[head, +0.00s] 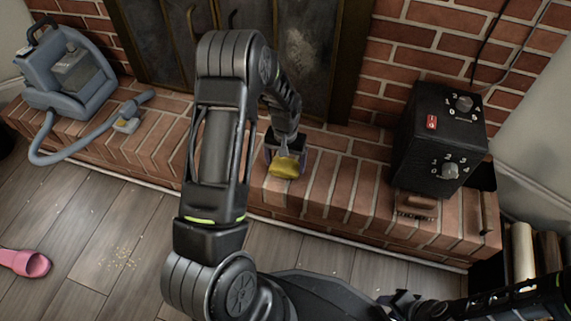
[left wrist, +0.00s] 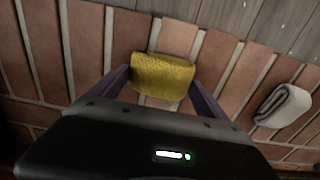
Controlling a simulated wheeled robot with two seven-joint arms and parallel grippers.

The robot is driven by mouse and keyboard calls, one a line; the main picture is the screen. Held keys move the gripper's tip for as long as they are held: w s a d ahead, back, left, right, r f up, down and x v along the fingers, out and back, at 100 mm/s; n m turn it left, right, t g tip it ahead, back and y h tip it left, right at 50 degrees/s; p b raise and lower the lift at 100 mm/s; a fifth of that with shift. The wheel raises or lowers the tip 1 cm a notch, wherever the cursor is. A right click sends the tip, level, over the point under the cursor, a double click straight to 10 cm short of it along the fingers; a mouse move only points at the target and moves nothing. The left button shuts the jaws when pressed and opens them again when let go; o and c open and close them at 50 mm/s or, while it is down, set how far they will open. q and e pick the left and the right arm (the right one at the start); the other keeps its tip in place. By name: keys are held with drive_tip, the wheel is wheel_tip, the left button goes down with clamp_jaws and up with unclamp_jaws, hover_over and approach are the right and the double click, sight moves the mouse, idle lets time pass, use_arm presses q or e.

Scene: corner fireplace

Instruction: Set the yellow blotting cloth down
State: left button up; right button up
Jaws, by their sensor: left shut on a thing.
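The yellow blotting cloth (head: 285,168) is a folded, textured pad, low over the brick hearth near its front edge. My left gripper (head: 285,155) reaches down from above and is shut on it. In the left wrist view the cloth (left wrist: 163,75) sits between the two fingers, with bricks behind it. I cannot tell whether its underside touches the bricks. My right gripper (head: 398,302) is low at the right; its fingers are too unclear to tell open from shut.
The brick hearth (head: 330,190) has bare bricks right of the cloth. A black box with dials (head: 440,138) and a brown brush-like thing (head: 415,206) stand further right. A blue-grey cleaning machine (head: 70,70) is at left. A folded whitish cloth (left wrist: 283,105) lies nearby. A pink slipper (head: 25,262) is on the floor.

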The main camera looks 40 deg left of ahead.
sight(286, 163)
use_arm(q)
drive_tip(key=shift+f, duration=0.15)
drive_tip(key=o, duration=1.1)
wheel_tip(286, 163, up, 12)
drive_tip(key=p, duration=0.4)
drive_tip(key=shift+p, duration=0.35)
